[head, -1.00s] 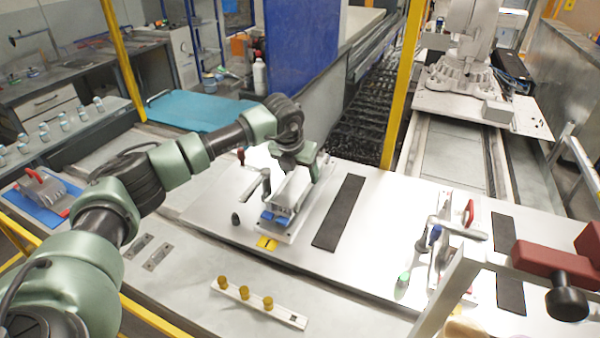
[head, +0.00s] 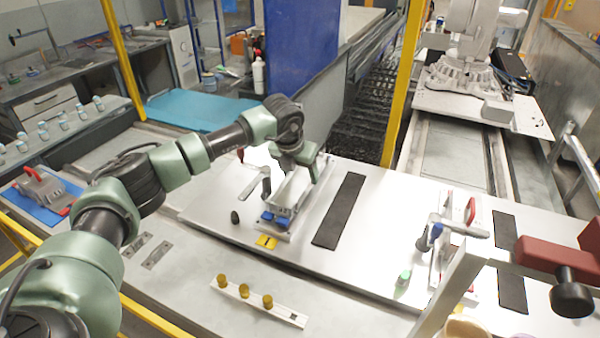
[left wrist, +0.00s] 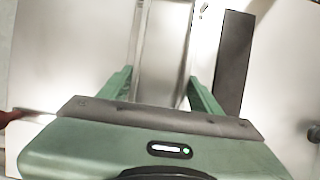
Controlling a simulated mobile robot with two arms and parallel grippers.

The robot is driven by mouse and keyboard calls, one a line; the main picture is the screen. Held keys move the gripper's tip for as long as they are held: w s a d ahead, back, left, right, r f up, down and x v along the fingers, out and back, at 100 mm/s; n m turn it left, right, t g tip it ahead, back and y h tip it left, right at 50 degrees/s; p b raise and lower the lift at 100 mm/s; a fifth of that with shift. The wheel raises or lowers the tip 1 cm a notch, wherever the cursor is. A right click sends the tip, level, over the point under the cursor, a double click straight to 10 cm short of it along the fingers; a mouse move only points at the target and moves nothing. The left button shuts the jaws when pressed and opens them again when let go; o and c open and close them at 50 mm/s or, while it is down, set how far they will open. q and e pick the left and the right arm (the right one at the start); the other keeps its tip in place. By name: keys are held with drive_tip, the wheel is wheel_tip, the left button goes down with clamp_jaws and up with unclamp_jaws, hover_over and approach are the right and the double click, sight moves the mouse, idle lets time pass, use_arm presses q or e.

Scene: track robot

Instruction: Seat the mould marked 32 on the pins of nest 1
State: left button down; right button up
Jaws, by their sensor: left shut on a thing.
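My left gripper (head: 303,162) is over the nest (head: 272,238) on the left of the white bench. In the left wrist view its two green fingers (left wrist: 162,88) are shut on a long grey metal mould (left wrist: 160,45), one finger on each side. In the head view the mould (head: 290,190) lies lengthwise along the nest, partly hidden by the gripper. The nest has blue blocks at its near end and a grey lever at its left. No number is readable on mould or nest. The pins are hidden, so I cannot tell whether the mould is down on them. My right gripper is not in view.
A dark strip (head: 339,212) lies right of the nest. A second fixture (head: 440,250) with a red handle stands farther right. A white bar with yellow knobs (head: 268,301) lies in front. A red bracket with a black knob (head: 571,299) is at the right edge.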

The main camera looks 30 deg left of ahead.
use_arm(q)
drive_tip(key=shift+w+f+b, duration=0.1)
drive_tip(key=shift+f+b, duration=0.3)
idle(0.3)
drive_tip(key=shift+c, duration=1.2)
unclamp_jaws()
drive_tip(key=shift+s+f, duration=0.15)
drive_tip(key=shift+s, duration=0.1)
drive_tip(key=shift+r, duration=0.3)
drive_tip(key=b+v, duration=0.2)
drive_tip(key=v, duration=0.4)
drive_tip(key=shift+s+r+b, duration=0.15)
drive_tip(key=shift+r+b, duration=0.2)
drive_tip(key=shift+b, duration=0.05)
drive_tip(key=shift+s+d+r, duration=0.1)
drive_tip(key=shift+r, duration=0.25)
